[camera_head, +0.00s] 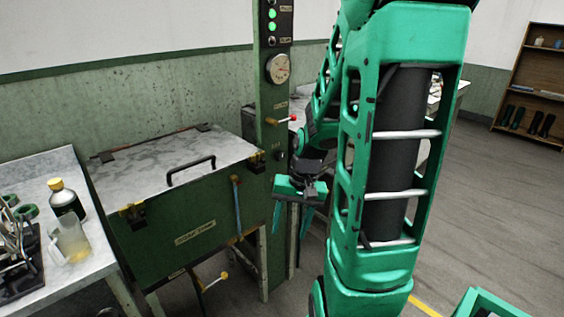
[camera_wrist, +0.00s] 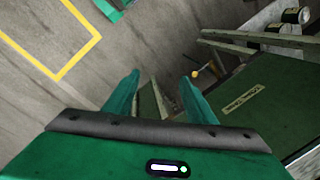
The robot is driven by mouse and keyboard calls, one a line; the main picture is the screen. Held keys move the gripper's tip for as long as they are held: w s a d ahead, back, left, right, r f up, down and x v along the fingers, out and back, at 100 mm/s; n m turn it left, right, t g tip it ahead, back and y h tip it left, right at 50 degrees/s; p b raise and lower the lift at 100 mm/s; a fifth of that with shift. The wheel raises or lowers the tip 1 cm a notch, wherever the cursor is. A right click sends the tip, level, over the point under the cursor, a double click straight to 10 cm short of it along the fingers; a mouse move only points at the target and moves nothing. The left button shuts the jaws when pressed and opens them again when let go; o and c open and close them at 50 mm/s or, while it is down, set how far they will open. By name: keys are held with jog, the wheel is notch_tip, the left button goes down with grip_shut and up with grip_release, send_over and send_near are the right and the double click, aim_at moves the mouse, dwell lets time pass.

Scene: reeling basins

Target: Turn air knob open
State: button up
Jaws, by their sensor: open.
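A green column (camera_head: 271,190) carries a round gauge (camera_head: 278,68), a lever with a red tip (camera_head: 293,118) and small labelled fittings below it. The labels are too small to read, so I cannot tell which control is the air knob. A yellow-tipped handle (camera_head: 224,275) sticks out under the green basin cabinet (camera_head: 190,240); a yellow knob (camera_wrist: 195,74) also shows in the wrist view, near the right fingertip in the picture. My gripper (camera_head: 291,222) is open, pointing down beside the column. In the wrist view its fingers (camera_wrist: 161,76) are apart with nothing between them.
The cabinet has a grey lid with a black handle (camera_head: 191,168). A side table (camera_head: 95,265) at left holds a yellow-capped bottle (camera_head: 66,200), a clear jug (camera_head: 71,240) and tools. My arm hides part of the room. Open floor (camera_head: 480,220) lies at right.

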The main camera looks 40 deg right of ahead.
jog(key=w+f+m+t+y, duration=0.2)
jog(key=w+f+m+y, duration=0.1)
jog(key=w+f, duration=0.3)
jog(key=m+t+h, duration=0.6)
jog(key=m+t, duration=0.9)
jog(key=m, duration=0.4)
send_near(282, 158)
jog(key=w, duration=0.8)
jog(key=shift+w+d+r, duration=0.1)
jog(key=shift+w+d, duration=0.3)
jog(key=c, duration=1)
